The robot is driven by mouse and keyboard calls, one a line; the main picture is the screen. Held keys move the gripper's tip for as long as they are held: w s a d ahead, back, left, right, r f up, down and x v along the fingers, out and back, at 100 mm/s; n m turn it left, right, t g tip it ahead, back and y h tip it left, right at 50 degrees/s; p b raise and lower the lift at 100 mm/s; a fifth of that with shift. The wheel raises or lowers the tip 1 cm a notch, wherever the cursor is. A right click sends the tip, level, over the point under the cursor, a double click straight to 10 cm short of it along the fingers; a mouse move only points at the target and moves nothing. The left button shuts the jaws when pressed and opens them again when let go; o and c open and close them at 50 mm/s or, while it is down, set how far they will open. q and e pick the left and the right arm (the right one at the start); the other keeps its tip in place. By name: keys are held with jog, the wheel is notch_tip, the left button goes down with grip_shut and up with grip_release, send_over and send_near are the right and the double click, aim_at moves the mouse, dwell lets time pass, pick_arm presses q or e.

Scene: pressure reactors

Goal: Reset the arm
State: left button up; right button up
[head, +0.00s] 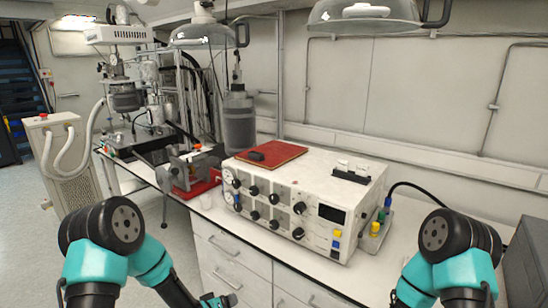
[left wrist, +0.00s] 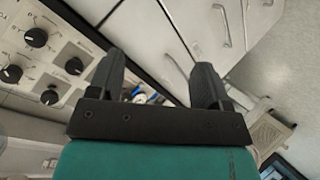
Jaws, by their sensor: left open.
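My left gripper (head: 220,300) shows only in part at the bottom edge of the head view, in front of the drawers and below the bench top. In the left wrist view its two dark fingers (left wrist: 158,72) stand apart with nothing held between them. The left arm comes in from the lower left. My right arm's teal and black links show at the lower right of the head view, but its gripper is out of the picture.
A white control box (head: 300,200) with knobs stands on the bench, a red book (head: 283,150) on top. A red-based device (head: 192,172) sits left of it. White drawers (head: 222,262) are below. Reactor equipment (head: 125,95) fills the back left. Open floor lies left of the drawers.

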pick_arm(q)
jog(key=s+a+f+g, duration=0.1)
jog(key=s+f+g, duration=0.2)
jog(key=s, duration=0.5)
jog(key=s+a+f+g+y, duration=0.1)
jog(key=s+a+f+g, duration=0.1)
jog(key=s, duration=0.7)
jog(key=s+a+f+g+y, duration=0.1)
jog(key=s+f+g, duration=0.3)
jog(key=s, duration=0.4)
jog(key=shift+s+a+f+m, duration=0.25)
jog(key=shift+a+f+m, duration=0.05)
jog(key=shift+a+f, duration=0.4)
